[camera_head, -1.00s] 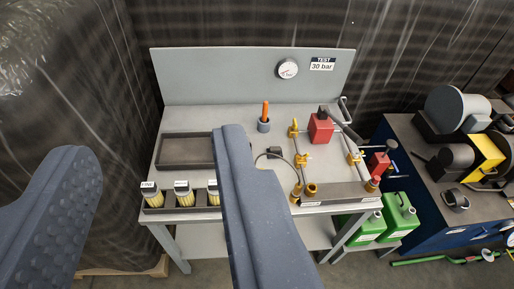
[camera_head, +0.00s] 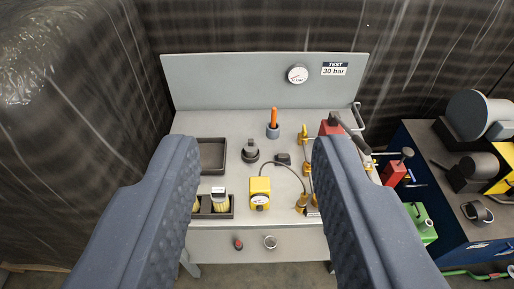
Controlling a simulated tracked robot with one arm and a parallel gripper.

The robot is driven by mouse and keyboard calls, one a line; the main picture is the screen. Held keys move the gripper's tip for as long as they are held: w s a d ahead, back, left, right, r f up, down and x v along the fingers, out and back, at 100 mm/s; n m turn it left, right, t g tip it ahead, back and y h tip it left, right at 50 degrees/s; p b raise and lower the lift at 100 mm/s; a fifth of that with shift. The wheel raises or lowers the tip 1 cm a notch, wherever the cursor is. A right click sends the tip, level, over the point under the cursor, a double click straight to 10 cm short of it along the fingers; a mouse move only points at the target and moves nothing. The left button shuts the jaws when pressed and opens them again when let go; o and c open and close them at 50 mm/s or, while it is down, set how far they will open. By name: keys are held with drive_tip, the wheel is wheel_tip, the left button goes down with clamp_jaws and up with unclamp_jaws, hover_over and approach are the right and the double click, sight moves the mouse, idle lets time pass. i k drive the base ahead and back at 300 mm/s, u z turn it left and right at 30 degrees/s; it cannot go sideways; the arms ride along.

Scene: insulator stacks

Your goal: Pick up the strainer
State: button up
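My gripper (camera_head: 257,150) is open and empty; its two large dark grey fingers stand on either side of the middle of the grey workbench (camera_head: 238,124). Between the fingers on the bench are a round dark fitting (camera_head: 250,149), a yellow gauge box (camera_head: 259,194) and a dark holder (camera_head: 218,214) with yellow-sided labelled cylinders, partly behind the left finger.
An orange-handled tool (camera_head: 273,118) stands in a cup. Brass fittings (camera_head: 303,133) and a red block (camera_head: 330,127) are at right, partly hidden. A blue cabinet (camera_head: 410,165) with machines stands further right.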

sight(251, 149)
drive_tip(key=u, duration=0.1)
drive_tip(key=i, duration=1.85)
drive_tip(key=z, duration=0.6)
